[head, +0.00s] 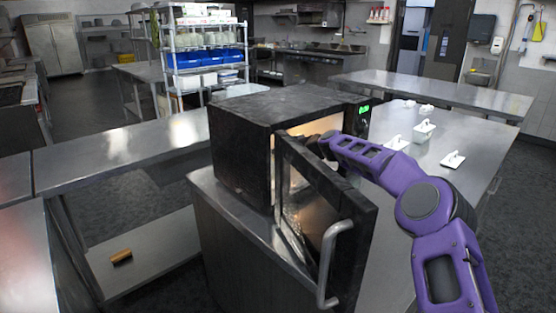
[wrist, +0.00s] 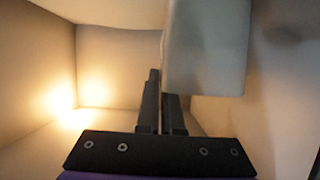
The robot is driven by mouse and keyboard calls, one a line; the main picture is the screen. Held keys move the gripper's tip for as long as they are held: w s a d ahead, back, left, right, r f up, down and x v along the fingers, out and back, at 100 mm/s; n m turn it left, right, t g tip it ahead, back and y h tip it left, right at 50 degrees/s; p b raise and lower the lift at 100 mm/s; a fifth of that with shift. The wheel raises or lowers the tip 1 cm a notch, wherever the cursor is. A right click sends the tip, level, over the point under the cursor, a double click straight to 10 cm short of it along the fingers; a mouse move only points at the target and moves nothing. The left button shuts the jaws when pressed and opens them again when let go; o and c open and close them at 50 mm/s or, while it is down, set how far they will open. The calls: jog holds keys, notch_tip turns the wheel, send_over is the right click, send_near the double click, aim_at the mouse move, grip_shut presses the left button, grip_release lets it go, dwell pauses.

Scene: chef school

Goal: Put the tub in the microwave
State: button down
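The black microwave (head: 240,150) stands on a metal counter with its door (head: 350,235) swung open toward me and its inside lit. My purple arm reaches in through the opening. In the head view my gripper is mostly hidden in the opening. In the wrist view my gripper (wrist: 162,100) is inside the lit cavity, its dark fingers close together. A pale whitish tub (wrist: 207,45) is at the fingertips, extending to the right. The fingers look shut on its left wall, with one fingertip hidden by the tub. Its base and contact with the cavity floor are not visible.
The open door's handle (head: 330,265) sticks out near my arm. A shelf rack (head: 205,60) with blue bins stands behind. The left table (head: 110,155) is bare.

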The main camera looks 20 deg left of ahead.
notch_tip(320, 180, down, 4)
jog(key=shift+r, duration=0.25)
jog(key=c, duration=1.1)
grip_release()
jog(key=b+v, duration=0.1)
jog(key=v, duration=1.1)
jog(key=shift+b, duration=0.4)
